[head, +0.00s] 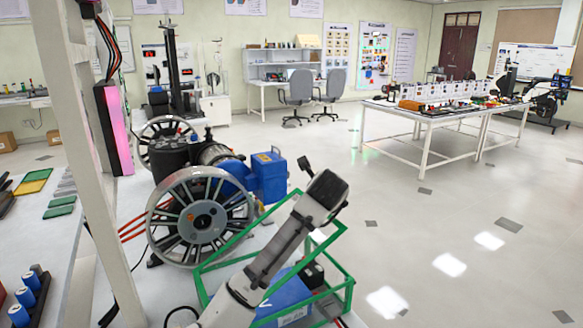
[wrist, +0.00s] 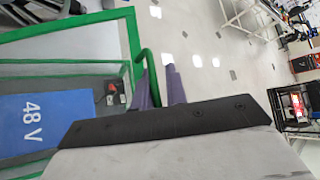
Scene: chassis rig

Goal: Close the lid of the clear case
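The clear case (head: 351,291) has green edges and see-through panels, and a blue 48 V battery (wrist: 30,122) sits inside it. Its lid (head: 240,238) looks raised and tilted in the head view, partly behind my arm. In the wrist view the green frame (wrist: 65,28) fills the upper left, with a curved green handle (wrist: 149,60) at its right edge. My gripper (wrist: 160,86) has two purple-grey fingers with a gap between them. The handle's lower end reaches to the fingers; I cannot tell whether they touch. In the head view my arm crosses the case and the fingertips are hidden.
A spoked wheel (head: 201,218) and a blue box (head: 269,177) stand beside and behind the case. A white upright post (head: 75,130) rises at the left. Open floor (head: 450,230) lies to the right, with a white table (head: 440,135) beyond.

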